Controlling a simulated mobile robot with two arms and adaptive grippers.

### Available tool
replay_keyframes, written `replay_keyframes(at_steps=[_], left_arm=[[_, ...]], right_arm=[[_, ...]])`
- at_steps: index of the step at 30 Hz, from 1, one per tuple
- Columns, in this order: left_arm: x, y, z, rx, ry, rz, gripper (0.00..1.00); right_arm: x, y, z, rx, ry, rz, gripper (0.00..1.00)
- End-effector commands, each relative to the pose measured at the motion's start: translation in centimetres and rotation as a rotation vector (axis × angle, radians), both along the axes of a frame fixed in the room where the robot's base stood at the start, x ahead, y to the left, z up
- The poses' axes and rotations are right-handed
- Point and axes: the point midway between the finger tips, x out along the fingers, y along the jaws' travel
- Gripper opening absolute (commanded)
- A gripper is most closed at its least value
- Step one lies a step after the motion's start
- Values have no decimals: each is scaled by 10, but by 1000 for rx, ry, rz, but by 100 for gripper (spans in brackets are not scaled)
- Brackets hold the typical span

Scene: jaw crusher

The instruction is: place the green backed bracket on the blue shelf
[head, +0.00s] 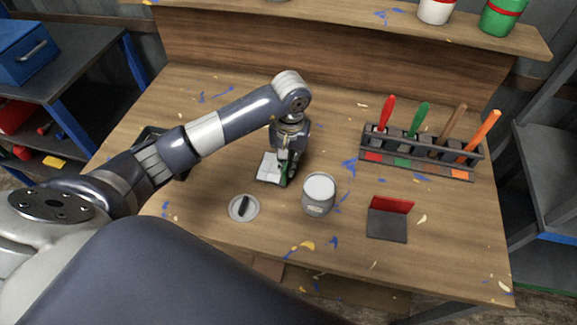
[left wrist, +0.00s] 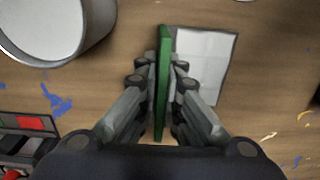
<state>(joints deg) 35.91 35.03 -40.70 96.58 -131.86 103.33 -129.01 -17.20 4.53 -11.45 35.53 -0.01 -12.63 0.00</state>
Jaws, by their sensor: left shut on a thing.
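The green backed bracket (head: 268,169) has a pale base plate and an upright green back. It is at the middle of the wooden workbench, touching or just above the top; I cannot tell which. My left gripper (head: 286,170) points down and is shut on the green back. In the left wrist view the green back (left wrist: 163,85) stands between the fingers of the left gripper (left wrist: 165,88), and the pale base (left wrist: 207,62) extends to the right. A shelf with a blue edge (head: 556,237) is in the rack at the far right. My right gripper is not in view.
A grey can (head: 318,194) stands just right of the bracket. A round disc with a dark knob (head: 244,208), a red backed bracket (head: 388,222) and a rack of coloured-handled tools (head: 423,155) are also on the bench. A raised wooden shelf (head: 340,18) runs along the back.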

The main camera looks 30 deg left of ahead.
Motion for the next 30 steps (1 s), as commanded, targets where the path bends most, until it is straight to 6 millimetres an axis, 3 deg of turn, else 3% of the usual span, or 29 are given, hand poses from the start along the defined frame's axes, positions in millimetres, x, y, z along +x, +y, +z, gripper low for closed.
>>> replay_keyframes(at_steps=[5, 17, 18, 20, 30], left_arm=[[0, -1, -22, -2, 1, 1, 0], [0, 0, -29, 0, -1, 0, 0], [0, 0, -28, 0, 0, 0, 16], [0, 0, -28, 0, 1, 0, 27], [0, 0, -27, -1, 1, 0, 27]], right_arm=[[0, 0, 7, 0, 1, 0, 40], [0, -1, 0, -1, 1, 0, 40], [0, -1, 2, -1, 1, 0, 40], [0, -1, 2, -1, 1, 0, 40], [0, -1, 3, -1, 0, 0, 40]])
